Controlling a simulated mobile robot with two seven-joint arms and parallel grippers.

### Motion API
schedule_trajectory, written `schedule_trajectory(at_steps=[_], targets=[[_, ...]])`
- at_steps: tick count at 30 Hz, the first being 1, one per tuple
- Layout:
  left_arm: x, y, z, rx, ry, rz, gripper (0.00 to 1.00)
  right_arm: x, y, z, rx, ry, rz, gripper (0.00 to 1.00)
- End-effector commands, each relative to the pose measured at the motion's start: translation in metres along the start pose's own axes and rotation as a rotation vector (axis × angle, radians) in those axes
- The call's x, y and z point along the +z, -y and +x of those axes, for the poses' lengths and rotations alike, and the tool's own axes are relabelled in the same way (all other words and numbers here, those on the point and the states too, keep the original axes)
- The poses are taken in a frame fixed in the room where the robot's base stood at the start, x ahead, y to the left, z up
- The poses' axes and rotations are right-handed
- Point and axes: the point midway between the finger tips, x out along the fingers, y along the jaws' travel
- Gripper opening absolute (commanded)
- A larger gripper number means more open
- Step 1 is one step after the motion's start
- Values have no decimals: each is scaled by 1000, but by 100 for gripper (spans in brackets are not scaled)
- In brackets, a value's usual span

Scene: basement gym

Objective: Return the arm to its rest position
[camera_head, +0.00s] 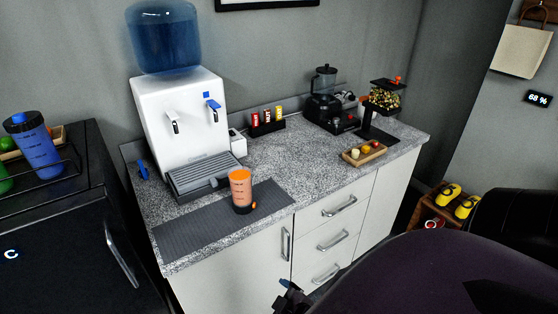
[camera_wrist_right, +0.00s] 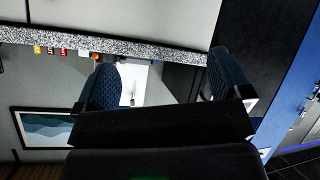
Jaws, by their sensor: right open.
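My right gripper (camera_wrist_right: 163,62) is open and empty in the right wrist view, its two blue-padded fingers spread wide apart. In that view the scene appears upside down, with the counter edge (camera_wrist_right: 130,46) beyond the fingers. In the head view, a large dark part of my right arm fills the lower right, in front of the cabinet. A small dark and blue part at the bottom centre looks like the end of my right gripper (camera_head: 288,298), low in front of the cabinet doors. My left gripper is not in view.
A speckled counter (camera_head: 290,165) carries a water dispenser (camera_head: 183,122), an orange shaker cup (camera_head: 241,190) on a dark mat (camera_head: 195,238), a blender (camera_head: 324,98) and a wooden tray (camera_head: 352,160). A black cabinet (camera_head: 60,240) stands left. Cabinet handles (camera_head: 339,206) stick out.

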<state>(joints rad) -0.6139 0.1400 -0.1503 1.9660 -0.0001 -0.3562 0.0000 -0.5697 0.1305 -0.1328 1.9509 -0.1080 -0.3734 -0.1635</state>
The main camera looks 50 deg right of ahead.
Motion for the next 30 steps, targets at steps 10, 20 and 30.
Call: schedule_trajectory(at_steps=[10, 20, 30], targets=[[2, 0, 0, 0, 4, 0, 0, 11, 14, -16, -53, 10, 267, 96], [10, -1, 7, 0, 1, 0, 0, 15, 16, -8, -51, 0, 261, 96], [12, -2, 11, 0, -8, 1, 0, 17, 18, -3, -50, -8, 260, 96]])
